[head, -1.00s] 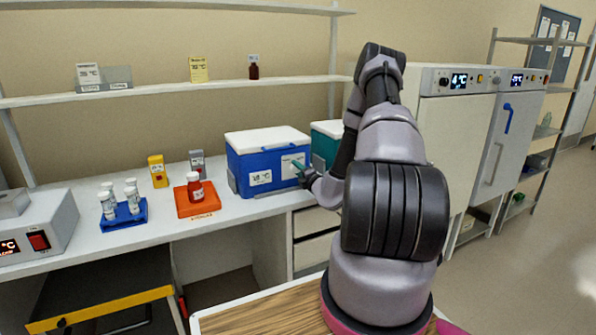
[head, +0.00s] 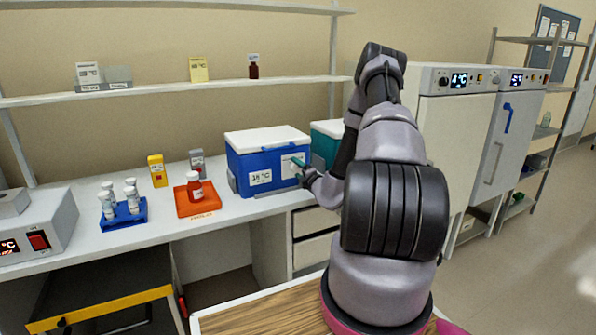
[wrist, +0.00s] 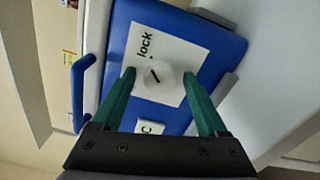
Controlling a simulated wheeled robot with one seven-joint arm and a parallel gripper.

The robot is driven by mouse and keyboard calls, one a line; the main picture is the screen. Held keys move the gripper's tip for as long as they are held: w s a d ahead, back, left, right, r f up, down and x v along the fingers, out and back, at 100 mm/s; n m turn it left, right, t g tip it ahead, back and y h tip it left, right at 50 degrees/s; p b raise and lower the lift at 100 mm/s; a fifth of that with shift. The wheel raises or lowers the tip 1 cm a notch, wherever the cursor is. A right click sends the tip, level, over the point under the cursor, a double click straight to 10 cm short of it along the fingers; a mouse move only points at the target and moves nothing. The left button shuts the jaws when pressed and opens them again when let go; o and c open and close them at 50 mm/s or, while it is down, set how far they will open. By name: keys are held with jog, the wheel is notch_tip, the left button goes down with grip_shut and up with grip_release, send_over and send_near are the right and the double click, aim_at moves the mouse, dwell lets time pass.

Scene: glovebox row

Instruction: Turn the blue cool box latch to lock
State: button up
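The blue cool box (head: 262,165) with a white lid stands on the bench in the head view. In the wrist view its blue face (wrist: 120,25) carries a white plate (wrist: 150,40) printed "lock". In the head view my gripper (head: 298,163) is at the right part of the box's front, and the knob is not distinguishable there.
A teal cool box (head: 326,142) stands just right of the blue one, partly behind my arm. An orange tray (head: 205,206) with a red bottle and a blue rack (head: 128,217) of white vials are to the left. A shelf (head: 170,90) runs above.

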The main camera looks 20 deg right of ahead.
jog(key=shift+s, duration=0.1)
jog(key=s, duration=1)
jog(key=shift+s+d, duration=0.2)
jog(key=shift+s, duration=0.1)
jog(key=shift+r, duration=0.1)
